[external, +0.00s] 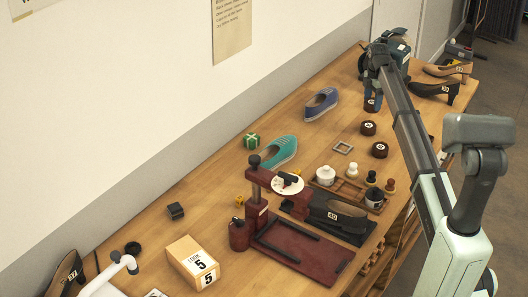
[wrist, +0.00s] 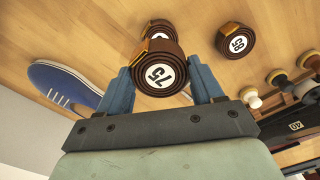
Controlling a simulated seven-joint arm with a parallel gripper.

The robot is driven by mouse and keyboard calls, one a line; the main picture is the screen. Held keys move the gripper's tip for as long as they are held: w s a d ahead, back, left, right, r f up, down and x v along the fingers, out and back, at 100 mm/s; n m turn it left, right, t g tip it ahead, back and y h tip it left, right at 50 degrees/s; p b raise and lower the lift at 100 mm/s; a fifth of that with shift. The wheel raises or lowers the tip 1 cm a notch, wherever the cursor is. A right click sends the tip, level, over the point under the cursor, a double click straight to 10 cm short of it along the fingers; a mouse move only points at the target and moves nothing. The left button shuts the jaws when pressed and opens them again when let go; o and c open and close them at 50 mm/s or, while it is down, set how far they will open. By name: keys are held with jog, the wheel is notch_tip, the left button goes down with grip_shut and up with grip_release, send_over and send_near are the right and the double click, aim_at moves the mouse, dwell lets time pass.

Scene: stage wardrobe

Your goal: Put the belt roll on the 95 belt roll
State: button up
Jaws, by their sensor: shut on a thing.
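My gripper (wrist: 160,85) is shut on a brown belt roll (wrist: 158,74) with a round white label, which looks like 75, and a tan strap end. A third belt roll (wrist: 235,42) lies apart on the table to the right, with a label that looks like 85. In the external view my gripper (external: 373,98) is at the far part of the bench, and two belt rolls (external: 368,128) (external: 379,150) lie nearer the camera. I cannot read a 95 label.
A blue shoe (external: 321,104) lies left of my gripper, and a teal shoe (external: 281,152) lies nearer. Heeled shoes (external: 434,90) stand at the right.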

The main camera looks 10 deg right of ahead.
aim_at(372, 102)
jog(key=shift+f, duration=3.55)
jog(key=shift+f, duration=0.15)
jog(key=o, duration=1.1)
notch_tip(372, 102, up, 12)
jog(key=shift+r, duration=0.15)
